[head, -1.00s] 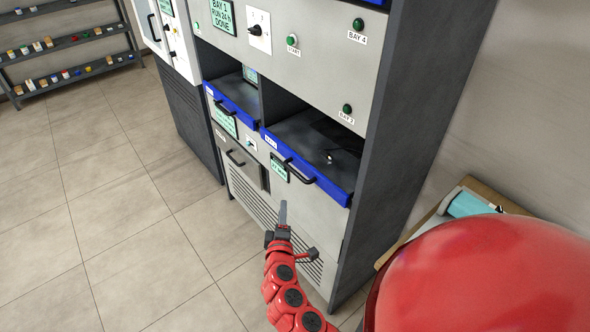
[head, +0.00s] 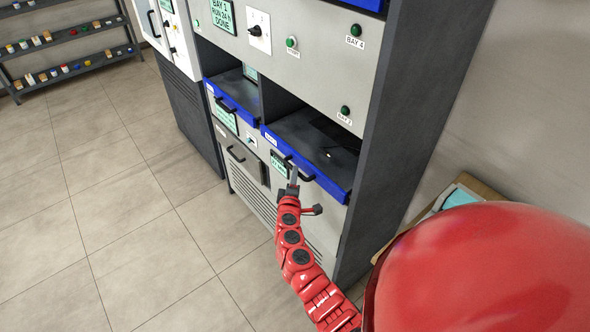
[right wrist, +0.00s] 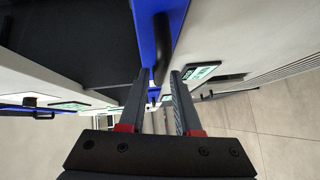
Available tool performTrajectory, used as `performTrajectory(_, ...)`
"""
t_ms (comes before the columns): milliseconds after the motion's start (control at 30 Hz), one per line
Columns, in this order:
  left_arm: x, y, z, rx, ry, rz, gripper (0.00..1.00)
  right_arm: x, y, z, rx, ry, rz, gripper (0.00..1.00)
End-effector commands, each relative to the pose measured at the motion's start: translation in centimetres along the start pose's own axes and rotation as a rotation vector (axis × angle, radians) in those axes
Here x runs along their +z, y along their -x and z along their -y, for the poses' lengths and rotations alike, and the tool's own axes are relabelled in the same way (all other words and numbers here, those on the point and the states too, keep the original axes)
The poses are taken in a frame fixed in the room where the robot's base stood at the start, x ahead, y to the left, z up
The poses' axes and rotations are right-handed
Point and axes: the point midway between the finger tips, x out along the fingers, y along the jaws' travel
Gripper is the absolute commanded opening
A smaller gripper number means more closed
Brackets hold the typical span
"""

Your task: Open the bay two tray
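The bay two tray (head: 338,190) is the right-hand blue-fronted tray in the cabinet, under a "BAY 2" label. Its dark flat inside shows through the opening above the blue front. A black bar handle (head: 305,176) runs along that front. My right gripper (head: 293,178) is at the left part of this handle, its fingertips overlapping it in the head view. In the right wrist view my right gripper (right wrist: 158,78) is open, and the black handle (right wrist: 161,50) stands just beyond and between its fingertips, not clasped. My left gripper is not in view.
Another blue-fronted tray (head: 232,104) sits to the left, with a grey drawer (head: 245,160) below it. A panel (head: 290,45) with a knob and green buttons is above. A box (head: 470,190) stands right of the cabinet. The floor in front is clear.

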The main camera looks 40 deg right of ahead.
Motion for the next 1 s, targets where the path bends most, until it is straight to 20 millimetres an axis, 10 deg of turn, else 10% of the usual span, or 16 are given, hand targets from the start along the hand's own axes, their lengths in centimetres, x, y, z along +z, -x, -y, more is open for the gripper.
performTrajectory(633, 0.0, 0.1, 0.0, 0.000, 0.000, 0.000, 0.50, 0.1, -3.3, 0.1, -0.002, 0.001, 0.000, 0.32)
performTrajectory(833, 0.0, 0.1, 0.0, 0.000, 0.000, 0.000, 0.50, 0.0, -3.3, 0.1, -0.002, 0.001, 0.000, 0.00)
performTrajectory(1000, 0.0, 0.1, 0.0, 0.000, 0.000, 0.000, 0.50, 0.0, -3.2, 0.1, -0.002, 0.001, 0.000, 0.00)
